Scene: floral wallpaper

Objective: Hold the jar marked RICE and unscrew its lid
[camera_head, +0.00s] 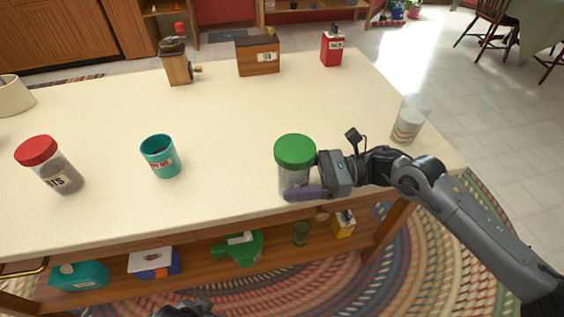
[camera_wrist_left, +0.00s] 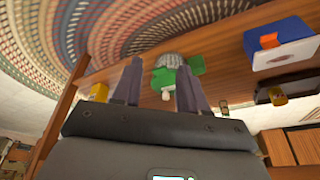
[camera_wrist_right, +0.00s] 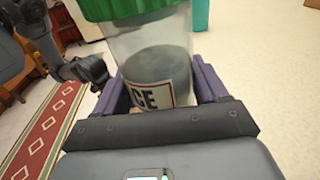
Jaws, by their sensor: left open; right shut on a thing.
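The clear jar (camera_head: 292,178) with a green lid (camera_head: 295,150) is upright at the front edge of the table. In the right wrist view its label (camera_wrist_right: 150,97) shows the letters "CE", the rest hidden, and grey contents fill its lower part. The green lid (camera_wrist_right: 125,8) is on top. My right gripper (camera_head: 305,190) is shut around the jar's body from the right, below the lid. I cannot tell whether the jar's base touches the tabletop. My left gripper (camera_wrist_left: 158,72) is open and empty, low in front of the table, facing the lower shelf.
A grinder (camera_head: 177,68), wooden box (camera_head: 258,57) and red tin (camera_head: 332,48) stand behind. Lower shelf (camera_head: 200,278) holds several items. Mid-table is clear.

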